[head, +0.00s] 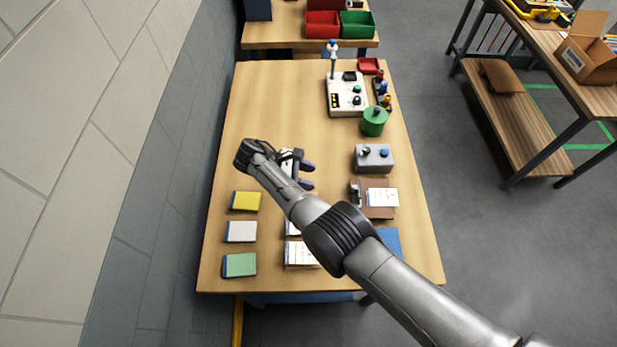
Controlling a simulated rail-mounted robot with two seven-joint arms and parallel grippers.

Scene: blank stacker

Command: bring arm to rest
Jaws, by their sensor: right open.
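My right arm reaches in from the bottom right of the head view, across the wooden table (255,105). Its gripper (307,175) is over the middle of the table, with its two dark fingers pointing right and apart. I see nothing between the fingers. My left gripper is not in view.
Yellow (245,201), white (240,232) and green (239,265) stacks line the left side. A grey box (374,158), a green canister (374,121) and a white control panel (346,96) stand at right. A wall borders the left.

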